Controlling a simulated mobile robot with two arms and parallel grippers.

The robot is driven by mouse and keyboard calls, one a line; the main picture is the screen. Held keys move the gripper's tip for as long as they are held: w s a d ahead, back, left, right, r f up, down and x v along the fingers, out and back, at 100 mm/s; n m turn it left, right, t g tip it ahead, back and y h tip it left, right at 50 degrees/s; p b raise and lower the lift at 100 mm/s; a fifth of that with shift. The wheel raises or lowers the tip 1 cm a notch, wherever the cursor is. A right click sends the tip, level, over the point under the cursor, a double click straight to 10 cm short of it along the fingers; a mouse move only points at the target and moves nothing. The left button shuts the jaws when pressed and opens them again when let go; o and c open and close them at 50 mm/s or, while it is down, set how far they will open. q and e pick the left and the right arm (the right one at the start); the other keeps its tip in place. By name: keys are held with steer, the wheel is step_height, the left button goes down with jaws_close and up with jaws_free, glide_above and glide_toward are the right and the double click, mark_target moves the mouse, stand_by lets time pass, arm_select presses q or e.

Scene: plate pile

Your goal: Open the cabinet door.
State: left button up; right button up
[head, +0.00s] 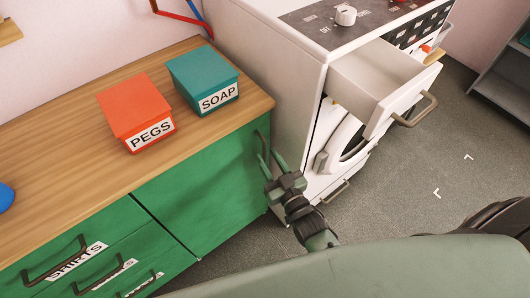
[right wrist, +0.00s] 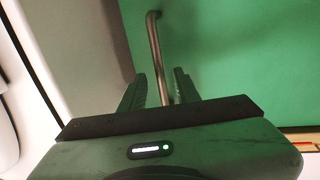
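The cabinet is green with a wooden top. Its door (head: 205,195) is shut, flush with the front. The door's grey bar handle (head: 261,138) is at the right edge of the door. The handle also shows in the right wrist view (right wrist: 155,50), upright against the green door (right wrist: 240,60). My right gripper (head: 269,157) is at the handle's lower end in the head view. In the right wrist view my gripper (right wrist: 160,78) has its fingers apart, with the handle's lower part between them and gaps on both sides. My left gripper is not in view.
A white washing machine (head: 290,110) stands right beside the cabinet, with its detergent drawer (head: 375,75) pulled out. An orange PEGS box (head: 130,105) and a teal SOAP box (head: 200,78) sit on the wooden top (head: 70,130). Drawers (head: 90,255) are left of the door. Grey floor (head: 400,180) is clear at right.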

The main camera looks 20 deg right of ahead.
steer(key=shift+w+a, duration=0.2)
steer(key=shift+w, duration=1.05)
jaws_close()
stand_by(0.5)
